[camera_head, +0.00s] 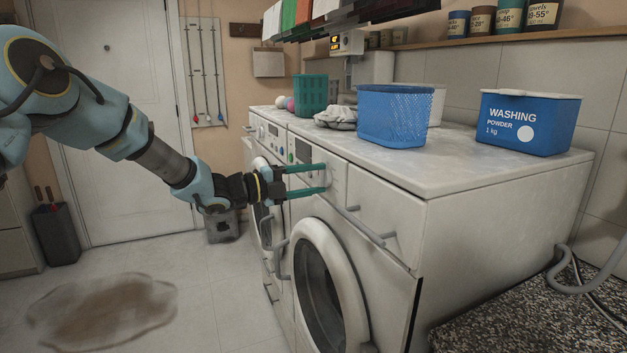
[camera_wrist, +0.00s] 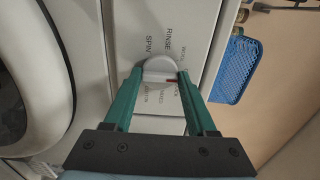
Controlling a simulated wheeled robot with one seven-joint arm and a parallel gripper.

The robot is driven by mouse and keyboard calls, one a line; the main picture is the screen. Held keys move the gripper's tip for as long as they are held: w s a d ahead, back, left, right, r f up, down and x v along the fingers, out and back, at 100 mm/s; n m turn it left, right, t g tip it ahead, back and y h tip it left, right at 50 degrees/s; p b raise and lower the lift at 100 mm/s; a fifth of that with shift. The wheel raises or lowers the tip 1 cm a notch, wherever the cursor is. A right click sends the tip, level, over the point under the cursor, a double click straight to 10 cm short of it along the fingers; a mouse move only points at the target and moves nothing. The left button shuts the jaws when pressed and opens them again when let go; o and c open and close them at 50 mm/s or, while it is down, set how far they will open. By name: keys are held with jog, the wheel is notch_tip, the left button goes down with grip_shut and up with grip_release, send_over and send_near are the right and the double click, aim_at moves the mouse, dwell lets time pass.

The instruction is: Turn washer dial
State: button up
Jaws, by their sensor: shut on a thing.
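The washer (camera_head: 405,222) is a white front loader with a round door (camera_head: 325,285), on the right in the head view. My gripper (camera_head: 324,179) reaches from the left to its front panel, and its green fingers also show in the wrist view (camera_wrist: 160,82). Printed words such as RINSE and SPIN surround the dial. In the head view the fingers largely hide the dial.
A second machine stands farther left in the row. On top are a blue basket (camera_head: 394,117), a washing powder box (camera_head: 527,122), a green basket (camera_head: 310,94) and a grey cloth (camera_head: 336,117). A handle (camera_head: 372,226) juts from the washer front. The floor at left has a brown stain (camera_head: 102,312).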

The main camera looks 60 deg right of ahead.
jog(key=c, duration=0.5)
jog(key=shift+n, duration=0.4)
jog(key=shift+n+p, duration=1.3)
jog(key=shift+n, duration=6.2)
